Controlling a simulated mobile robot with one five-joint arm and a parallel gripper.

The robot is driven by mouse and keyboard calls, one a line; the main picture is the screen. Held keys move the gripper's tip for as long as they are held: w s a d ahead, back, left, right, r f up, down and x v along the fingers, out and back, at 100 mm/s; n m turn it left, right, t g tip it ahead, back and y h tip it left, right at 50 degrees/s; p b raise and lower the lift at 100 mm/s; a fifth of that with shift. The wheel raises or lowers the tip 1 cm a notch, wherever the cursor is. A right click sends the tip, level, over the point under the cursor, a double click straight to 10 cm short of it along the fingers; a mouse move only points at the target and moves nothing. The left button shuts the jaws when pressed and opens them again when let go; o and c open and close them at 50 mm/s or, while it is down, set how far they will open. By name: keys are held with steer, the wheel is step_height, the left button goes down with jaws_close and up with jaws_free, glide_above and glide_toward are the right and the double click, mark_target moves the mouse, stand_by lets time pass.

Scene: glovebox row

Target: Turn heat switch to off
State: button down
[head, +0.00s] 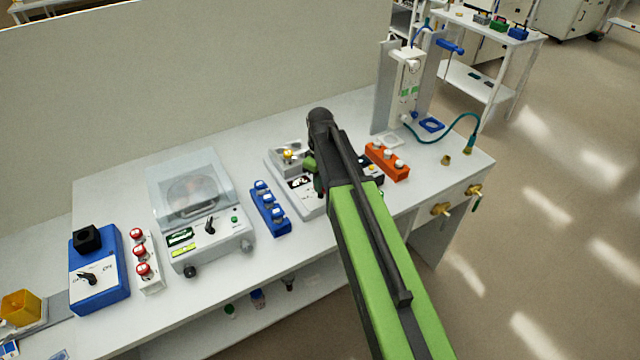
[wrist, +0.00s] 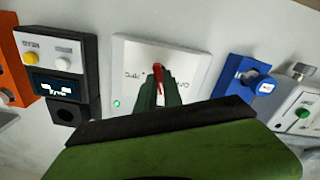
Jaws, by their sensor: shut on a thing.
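The heat switch is a white panel (wrist: 195,72) in the wrist view, with a small red lever (wrist: 157,69) at its middle. Small dark lettering stands on both sides of the lever, too blurred to read surely. A green light (wrist: 116,103) shows at the panel's lower left. My gripper (wrist: 158,86) has its two green fingers closed around the red lever, hiding its lower part. The lever's tip points up in the picture, tilted slightly. In the head view my arm covers the panel, and only a bit of green gripper (head: 309,163) shows.
In the wrist view a black box with a display (wrist: 68,78) stands close left of the panel, and a blue item (wrist: 240,80) close right. In the head view an orange rack (head: 386,160), a blue rack (head: 270,208) and a lidded device (head: 205,215) share the bench.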

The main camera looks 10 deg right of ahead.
steer(key=n, duration=0.4)
steer(key=shift+s+n, duration=0.1)
steer(key=shift+n, duration=2.2)
steer(key=c, duration=1.5)
jaws_free()
